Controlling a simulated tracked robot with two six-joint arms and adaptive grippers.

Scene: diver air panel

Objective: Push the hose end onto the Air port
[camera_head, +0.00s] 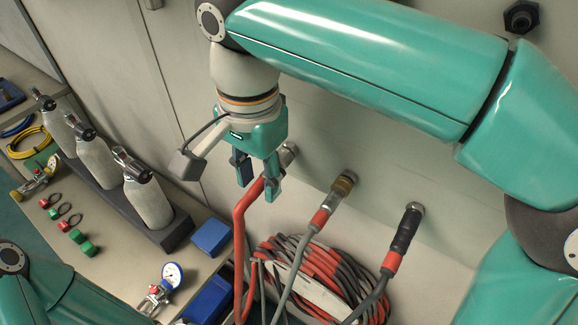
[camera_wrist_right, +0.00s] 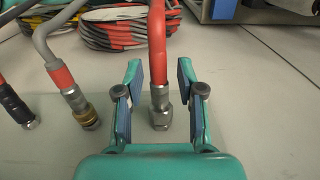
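The red hose (camera_head: 240,225) rises to a grey metal fitting at the wall panel (camera_head: 410,185). In the right wrist view, its metal hose end (camera_wrist_right: 159,97) lines up with a metal port fitting (camera_wrist_right: 160,121) and appears to meet it; how firmly it is seated I cannot tell. My right gripper (camera_head: 257,186) is open, its fingers on either side of the red hose end, with a gap on each side in the right wrist view (camera_wrist_right: 159,68). No port label is readable. My left gripper is out of view; only my left arm shows at the lower left.
A grey hose with a brass fitting (camera_head: 343,184) and a hose with a black fitting (camera_head: 406,230) meet the panel to the right. Coiled hoses (camera_head: 325,265) hang below. A bench at left holds grey cylinders (camera_head: 148,200), a gauge (camera_head: 172,273) and blue boxes (camera_head: 211,236).

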